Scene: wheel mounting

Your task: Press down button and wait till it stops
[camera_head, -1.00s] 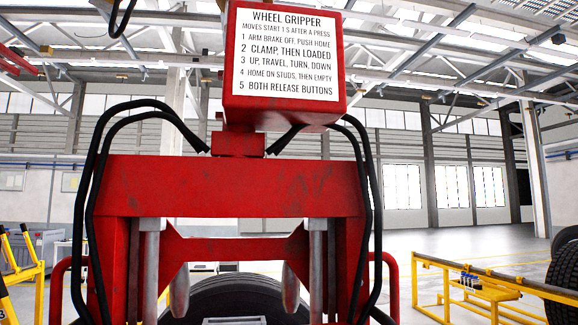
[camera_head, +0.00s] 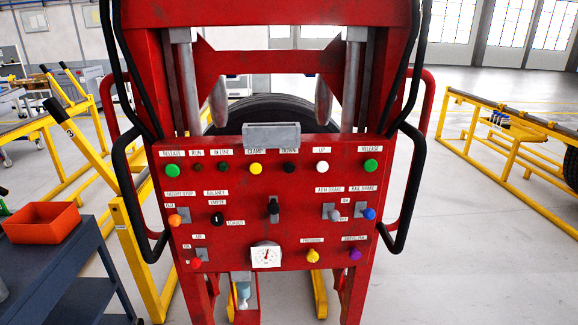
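The red wheel gripper machine (camera_head: 262,206) stands straight ahead with its control panel facing me. The down button (camera_head: 290,167) is a black round button in the panel's top row, under a label reading DOWN. The yellow clamp button (camera_head: 256,169) is to its left and the white up button (camera_head: 322,166) to its right. Green release buttons (camera_head: 172,170) sit at both ends of the row. A dark tire (camera_head: 265,107) shows behind the panel, partly hidden by it. Neither of my grippers is in view.
Black handles (camera_head: 398,195) stick out at both sides of the panel. A pressure gauge (camera_head: 266,254) is low on it. A dark cart with an orange bin (camera_head: 45,222) stands at left. Yellow frames (camera_head: 490,140) stand on both sides. Floor at right front is clear.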

